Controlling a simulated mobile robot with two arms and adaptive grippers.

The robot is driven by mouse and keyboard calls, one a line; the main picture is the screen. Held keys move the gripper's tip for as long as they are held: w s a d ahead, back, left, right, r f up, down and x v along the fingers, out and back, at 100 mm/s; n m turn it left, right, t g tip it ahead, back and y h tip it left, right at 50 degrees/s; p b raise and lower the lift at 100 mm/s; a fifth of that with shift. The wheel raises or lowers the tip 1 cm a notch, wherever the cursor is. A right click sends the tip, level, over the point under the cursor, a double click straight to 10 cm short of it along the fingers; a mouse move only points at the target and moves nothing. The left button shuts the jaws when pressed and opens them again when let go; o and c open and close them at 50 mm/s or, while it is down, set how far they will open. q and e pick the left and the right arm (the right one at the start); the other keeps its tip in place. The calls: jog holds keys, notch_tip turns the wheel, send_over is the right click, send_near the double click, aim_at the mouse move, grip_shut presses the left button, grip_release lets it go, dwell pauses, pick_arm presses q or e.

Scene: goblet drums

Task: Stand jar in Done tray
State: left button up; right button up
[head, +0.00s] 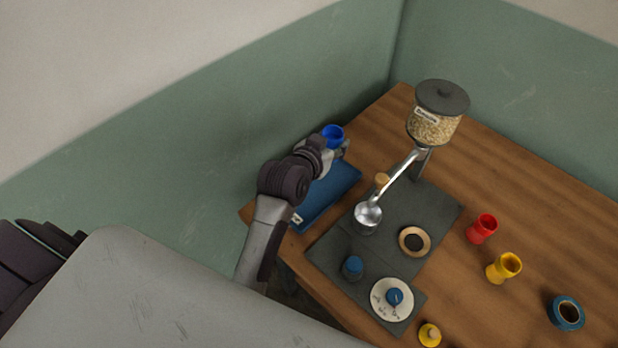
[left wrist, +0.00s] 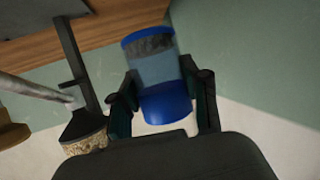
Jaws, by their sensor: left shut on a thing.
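The jar (left wrist: 160,75) has a clear middle, a dark grey layer inside, and blue at both ends. My left gripper (left wrist: 161,88) is shut on it, with one finger on each side. In the head view the jar's blue end (head: 333,133) shows at my left gripper (head: 336,150), above the far end of a blue tray (head: 335,190). The tray lies at the table's left edge and has a small white label; its text is too small to read. My arm hides part of it. I cannot tell whether the jar touches the tray. My right gripper is not in view.
A grain dispenser (head: 437,115) stands behind a dark mat (head: 405,215). A metal funnel or scoop (head: 368,214), a wooden ring (head: 414,241), a blue-topped piece (head: 352,267) and a pale dial (head: 392,299) are there. Red (head: 482,229) and yellow (head: 503,267) cups stand right.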

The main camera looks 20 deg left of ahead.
pick_arm(q)
jog(key=w+f, duration=0.1)
jog(key=f, duration=0.2)
jog(key=w+f, duration=0.1)
jog(key=f, duration=0.2)
jog(key=w+f, duration=0.1)
jog(key=f, duration=0.2)
jog(key=shift+w+d+f, duration=0.1)
jog(key=shift+w+f, duration=0.1)
jog(key=shift+f, duration=0.4)
notch_tip(320, 180, down, 2)
jog(key=shift+f, duration=0.65)
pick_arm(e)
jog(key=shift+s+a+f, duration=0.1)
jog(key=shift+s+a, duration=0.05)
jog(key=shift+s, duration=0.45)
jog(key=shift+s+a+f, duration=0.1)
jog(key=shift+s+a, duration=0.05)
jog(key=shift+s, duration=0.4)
pick_arm(q)
jog(key=shift+f, duration=0.1)
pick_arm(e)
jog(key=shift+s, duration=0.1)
